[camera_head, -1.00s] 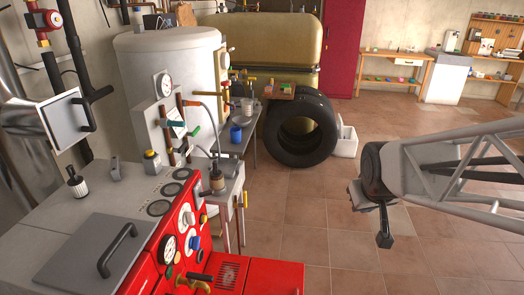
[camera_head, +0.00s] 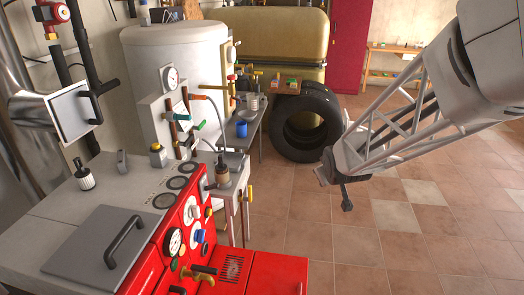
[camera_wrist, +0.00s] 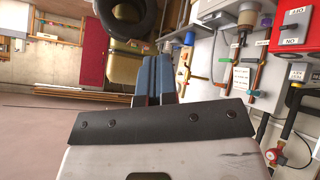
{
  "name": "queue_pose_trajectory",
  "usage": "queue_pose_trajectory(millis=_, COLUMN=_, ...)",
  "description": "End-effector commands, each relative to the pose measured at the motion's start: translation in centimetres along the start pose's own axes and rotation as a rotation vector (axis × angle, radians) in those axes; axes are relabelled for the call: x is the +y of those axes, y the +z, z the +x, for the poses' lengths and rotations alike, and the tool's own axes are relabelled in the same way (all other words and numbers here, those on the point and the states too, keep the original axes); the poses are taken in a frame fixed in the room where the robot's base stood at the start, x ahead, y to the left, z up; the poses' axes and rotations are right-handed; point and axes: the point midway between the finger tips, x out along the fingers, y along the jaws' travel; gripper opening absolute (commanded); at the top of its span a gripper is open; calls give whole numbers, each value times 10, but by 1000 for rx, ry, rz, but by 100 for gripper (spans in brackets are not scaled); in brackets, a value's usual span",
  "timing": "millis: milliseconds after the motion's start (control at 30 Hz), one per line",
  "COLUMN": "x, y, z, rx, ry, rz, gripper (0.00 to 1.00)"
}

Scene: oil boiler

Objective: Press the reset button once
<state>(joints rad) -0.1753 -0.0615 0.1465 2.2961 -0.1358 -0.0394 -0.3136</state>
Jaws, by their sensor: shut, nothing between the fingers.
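The red boiler (camera_head: 210,265) with a grey top stands at lower left in the head view. A small grey box with a yellow button-like top (camera_head: 156,147) sits on its rear part; I cannot read a label marking it as the reset button. A small green button (camera_head: 174,264) shows among the gauges and knobs on the red front. My gripper (camera_head: 347,204) hangs over open floor, well right of the boiler and touching nothing. In the wrist view its blue-grey fingers (camera_wrist: 158,64) are together and empty.
Behind are a white tank (camera_head: 180,60), pipes and stacked tyres (camera_head: 300,130). A red switch box (camera_wrist: 291,28) shows in the wrist view. Floor below my gripper is clear.

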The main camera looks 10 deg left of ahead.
Motion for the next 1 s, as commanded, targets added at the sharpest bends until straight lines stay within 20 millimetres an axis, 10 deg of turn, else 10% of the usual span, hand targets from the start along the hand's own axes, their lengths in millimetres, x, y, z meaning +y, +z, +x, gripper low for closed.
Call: queue_pose_trajectory(millis=1000, x=-80, y=-55, z=172, rx=346, ry=-3, rz=-289, gripper=0)
